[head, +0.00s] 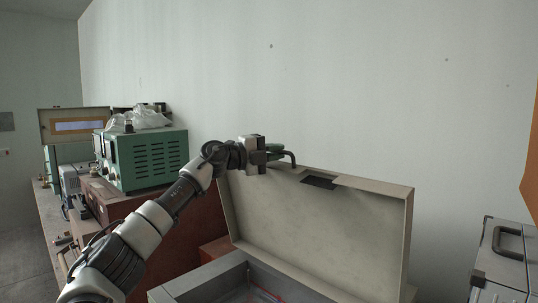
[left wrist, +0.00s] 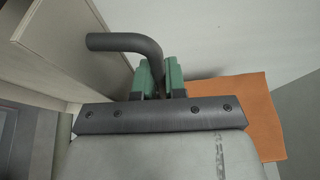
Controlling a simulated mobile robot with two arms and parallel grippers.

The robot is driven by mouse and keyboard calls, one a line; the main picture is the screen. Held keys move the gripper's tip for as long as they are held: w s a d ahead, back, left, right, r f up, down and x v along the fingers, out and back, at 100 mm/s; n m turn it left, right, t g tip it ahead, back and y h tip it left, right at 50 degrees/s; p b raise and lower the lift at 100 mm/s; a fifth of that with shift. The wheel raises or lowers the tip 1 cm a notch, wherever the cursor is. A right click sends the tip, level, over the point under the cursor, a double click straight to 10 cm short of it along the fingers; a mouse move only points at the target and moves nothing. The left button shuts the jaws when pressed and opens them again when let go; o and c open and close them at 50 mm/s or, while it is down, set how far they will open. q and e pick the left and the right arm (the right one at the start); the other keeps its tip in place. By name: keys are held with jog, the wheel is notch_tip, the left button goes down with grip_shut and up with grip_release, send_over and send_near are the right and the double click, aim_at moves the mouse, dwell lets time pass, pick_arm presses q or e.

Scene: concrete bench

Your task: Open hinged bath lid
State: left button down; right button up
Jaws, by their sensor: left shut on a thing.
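The beige bath lid (head: 320,225) stands raised and steeply tilted at the back of the grey bath (head: 200,276). My left gripper (head: 276,152) is at the lid's upper left edge, shut on the dark bent handle (head: 292,158). In the left wrist view, the green fingers (left wrist: 159,77) close around the straight part of the handle (left wrist: 125,42), whose bent end points left toward the lid (left wrist: 50,45). The bath's interior shows only in part, with a thin red line inside. My right gripper is not in view.
A green instrument box (head: 150,160) with a clear plastic bag (head: 150,117) on top stands left of the lid on a reddish-brown case (head: 105,200). A grey metal case (head: 500,262) with a handle is at right. The wall behind is bare.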

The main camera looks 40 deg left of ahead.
pick_arm(q)
jog(key=shift+w, duration=0.6)
jog(key=c, duration=1.5)
grip_release()
jog(key=shift+w, duration=0.1)
